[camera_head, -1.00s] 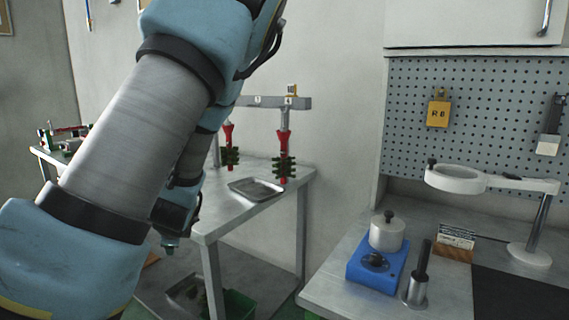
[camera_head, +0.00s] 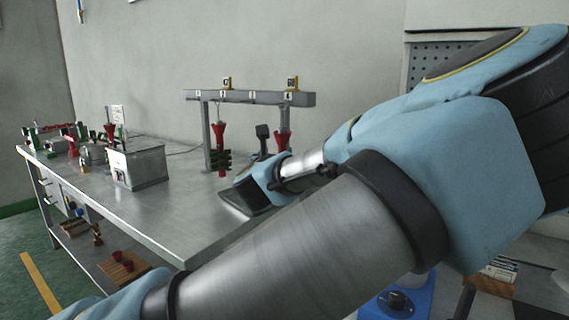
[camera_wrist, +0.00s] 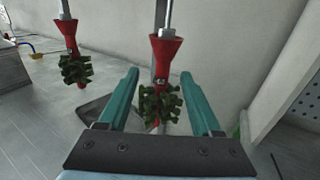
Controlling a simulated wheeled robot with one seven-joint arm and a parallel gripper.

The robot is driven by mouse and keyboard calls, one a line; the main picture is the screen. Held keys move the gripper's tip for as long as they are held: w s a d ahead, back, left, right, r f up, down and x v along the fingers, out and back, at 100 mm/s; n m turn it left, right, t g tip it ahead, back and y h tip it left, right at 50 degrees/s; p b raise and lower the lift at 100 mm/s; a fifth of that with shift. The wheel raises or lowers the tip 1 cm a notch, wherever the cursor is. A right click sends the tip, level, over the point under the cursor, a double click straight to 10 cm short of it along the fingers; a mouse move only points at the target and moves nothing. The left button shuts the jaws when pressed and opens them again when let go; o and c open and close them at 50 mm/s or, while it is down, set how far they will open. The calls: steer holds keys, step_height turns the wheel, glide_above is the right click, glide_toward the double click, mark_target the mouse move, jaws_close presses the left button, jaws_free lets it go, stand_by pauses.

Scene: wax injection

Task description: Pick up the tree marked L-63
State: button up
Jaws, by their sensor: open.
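Two trees with red stems and dark green branches hang from the rack (camera_head: 250,97). The left tree (camera_head: 218,145) hangs under the rack's left part; it also shows in the wrist view (camera_wrist: 75,66). The right tree (camera_head: 283,139) is partly hidden behind my arm in the head view. In the wrist view this right tree (camera_wrist: 164,52) hangs upright between the fingers of my gripper (camera_wrist: 158,76), which is open, with gaps on both sides. Small marks on the trees and yellow tags on the rack are too small to read surely.
A metal box (camera_head: 138,166) and several red and green pieces stand further left. The rack post (camera_head: 206,135) is beside the left tree. The table's middle is clear.

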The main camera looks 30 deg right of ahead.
mark_target(281, 145)
steer(key=p+x, duration=0.1)
steer(key=x, duration=0.4)
steer(key=shift+s+d+r, duration=0.1)
steer(key=shift+s+r, duration=0.05)
steer(key=shift+r, duration=0.05)
steer(key=shift+f+p+x, duration=0.15)
steer(key=shift+p+x, duration=0.2)
steer(key=shift+x, duration=0.7)
steer(key=shift+f+p+x, duration=0.2)
steer(key=shift+p+x, duration=0.1)
steer(key=shift+x, duration=0.75)
steer(key=shift+f+p+x, duration=0.15)
steer(key=shift+p+x, duration=0.2)
steer(key=shift+x, duration=0.7)
jaws_close()
steer(key=shift+d, duration=0.1)
